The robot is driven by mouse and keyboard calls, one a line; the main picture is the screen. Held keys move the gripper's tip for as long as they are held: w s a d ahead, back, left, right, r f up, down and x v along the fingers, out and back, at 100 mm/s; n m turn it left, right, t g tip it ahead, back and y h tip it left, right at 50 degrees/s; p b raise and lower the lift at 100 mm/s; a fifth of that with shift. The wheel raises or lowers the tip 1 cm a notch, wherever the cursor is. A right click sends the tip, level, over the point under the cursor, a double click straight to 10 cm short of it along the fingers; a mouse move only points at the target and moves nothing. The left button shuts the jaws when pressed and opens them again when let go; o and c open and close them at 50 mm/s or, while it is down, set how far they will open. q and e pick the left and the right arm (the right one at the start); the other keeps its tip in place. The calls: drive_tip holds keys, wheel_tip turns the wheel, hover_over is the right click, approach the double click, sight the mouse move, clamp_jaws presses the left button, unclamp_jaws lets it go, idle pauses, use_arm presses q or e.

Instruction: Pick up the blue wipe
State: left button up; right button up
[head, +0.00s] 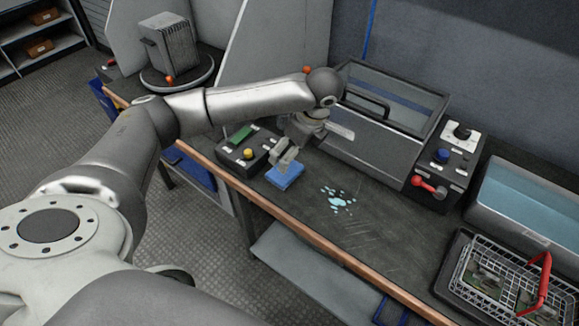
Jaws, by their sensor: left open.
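The blue wipe (284,177) is a small folded blue block lying on the dark workbench, near its front edge. My left gripper (284,163) is open and points down just above the wipe. Its fingers overlap the wipe's far edge in the picture, and I cannot tell whether they touch it. My right gripper is not in view.
A control box (246,152) with a yellow button stands just left of the wipe. A light-blue spill (338,199) lies to its right. A lidded machine (372,140) stands behind. A wire basket (487,287) with a red handle is at the right.

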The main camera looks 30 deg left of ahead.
sight(291, 172)
use_arm(q)
drive_tip(key=x, duration=0.2)
drive_tip(key=shift+s+a+f, duration=0.15)
drive_tip(key=shift+s+f, duration=0.05)
drive_tip(key=shift+f, duration=0.1)
drive_tip(key=shift+w+f, duration=0.1)
drive_tip(key=shift+f, duration=0.3)
drive_tip(key=x, duration=0.5)
drive_tip(key=shift+a+f, duration=0.1)
drive_tip(key=shift+f, duration=0.05)
drive_tip(key=shift+c, duration=1.9)
drive_tip(key=c, duration=0.3)
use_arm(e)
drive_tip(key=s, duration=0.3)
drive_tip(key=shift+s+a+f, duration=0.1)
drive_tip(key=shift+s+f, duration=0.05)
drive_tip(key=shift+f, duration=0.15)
